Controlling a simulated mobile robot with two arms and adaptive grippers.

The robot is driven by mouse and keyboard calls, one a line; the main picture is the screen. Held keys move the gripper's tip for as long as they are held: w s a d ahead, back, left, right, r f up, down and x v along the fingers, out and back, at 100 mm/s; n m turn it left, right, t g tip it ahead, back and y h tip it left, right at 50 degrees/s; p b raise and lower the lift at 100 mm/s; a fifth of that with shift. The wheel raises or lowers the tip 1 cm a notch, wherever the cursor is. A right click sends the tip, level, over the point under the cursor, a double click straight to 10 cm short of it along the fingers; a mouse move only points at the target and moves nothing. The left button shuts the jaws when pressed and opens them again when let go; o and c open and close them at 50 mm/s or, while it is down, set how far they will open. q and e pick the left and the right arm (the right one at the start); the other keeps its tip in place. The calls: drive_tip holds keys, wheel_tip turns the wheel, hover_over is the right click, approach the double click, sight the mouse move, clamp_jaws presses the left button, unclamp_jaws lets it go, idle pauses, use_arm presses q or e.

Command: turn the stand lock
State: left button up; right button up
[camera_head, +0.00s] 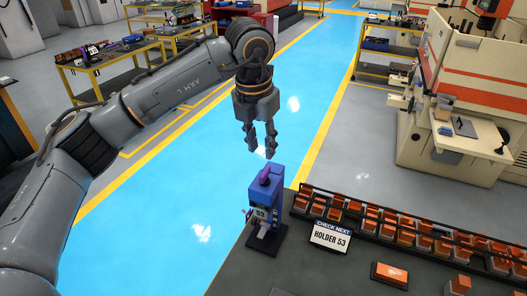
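My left gripper (261,152) hangs in the air above the stand, fingers pointing down. My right gripper is not in view.
A rack of orange and copper electrodes (400,225) runs along the table to the right. An orange block (390,274) lies in front. The dark table top (330,275) is clear nearby. Machines and carts stand farther off.

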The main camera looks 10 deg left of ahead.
sight(265, 171)
use_arm(q)
drive_tip(key=shift+f, duration=0.55)
drive_tip(key=f+b, duration=0.1)
drive_tip(key=f, duration=0.1)
drive_tip(key=f+b, duration=0.1)
drive_tip(key=f, duration=0.1)
drive_tip(key=w+f, duration=0.1)
drive_tip(key=f, duration=0.1)
drive_tip(key=shift+d+b, duration=0.25)
drive_tip(key=shift+b, duration=0.15)
drive_tip(key=shift+f, duration=0.15)
drive_tip(key=shift+f+b, duration=0.2)
drive_tip(key=shift+b, duration=0.25)
drive_tip(key=shift+w, duration=0.1)
clamp_jaws()
